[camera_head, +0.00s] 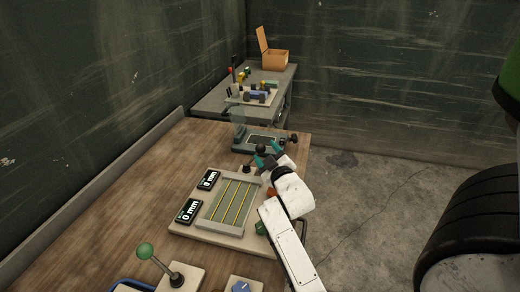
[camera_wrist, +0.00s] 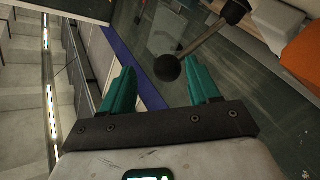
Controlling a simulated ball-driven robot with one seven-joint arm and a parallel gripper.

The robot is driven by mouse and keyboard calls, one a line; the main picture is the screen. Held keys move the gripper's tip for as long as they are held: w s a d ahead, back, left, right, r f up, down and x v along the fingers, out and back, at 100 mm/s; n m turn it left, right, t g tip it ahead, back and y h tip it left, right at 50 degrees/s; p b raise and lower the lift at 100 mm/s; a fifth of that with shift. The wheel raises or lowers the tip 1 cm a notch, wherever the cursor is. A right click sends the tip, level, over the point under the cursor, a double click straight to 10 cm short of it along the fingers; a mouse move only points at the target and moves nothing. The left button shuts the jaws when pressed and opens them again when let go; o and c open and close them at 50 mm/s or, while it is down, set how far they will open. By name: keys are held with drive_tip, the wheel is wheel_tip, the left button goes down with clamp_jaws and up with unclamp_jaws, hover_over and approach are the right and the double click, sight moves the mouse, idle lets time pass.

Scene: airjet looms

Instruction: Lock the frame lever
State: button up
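My gripper (camera_head: 268,156), with teal fingers, is at the far right part of the wooden table. It is open in the wrist view (camera_wrist: 163,88). A black ball-ended lever (camera_wrist: 200,43) extends between and beyond the fingertips. Its near ball (camera_wrist: 167,67) appears between the fingers, with no clear grip on it. In the head view, a black ball (camera_head: 261,148) shows beside the fingers. I cannot tell for certain that this is the frame lever. The frame with yellow strands (camera_head: 213,217) lies on a pale base, nearer than the gripper. My arm hides part of its right side.
Two displays (camera_head: 208,180) (camera_head: 187,211) reading 0 mm stand left of the frame. A green-knobbed lever (camera_head: 145,251) and a blue knob (camera_head: 241,286) are at the front. A grey table (camera_head: 212,100) behind holds small parts and an open box (camera_head: 275,59). The wooden table's left side is clear.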

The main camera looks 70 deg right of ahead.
drive_tip(key=b+v, duration=0.1)
drive_tip(key=v, duration=0.3)
drive_tip(key=shift+a+r, duration=0.1)
drive_tip(key=shift+a, duration=0.15)
drive_tip(key=shift+s+a+r, duration=0.2)
drive_tip(key=shift+s+a, duration=0.05)
drive_tip(key=shift+a, duration=0.35)
drive_tip(key=shift+r, duration=0.1)
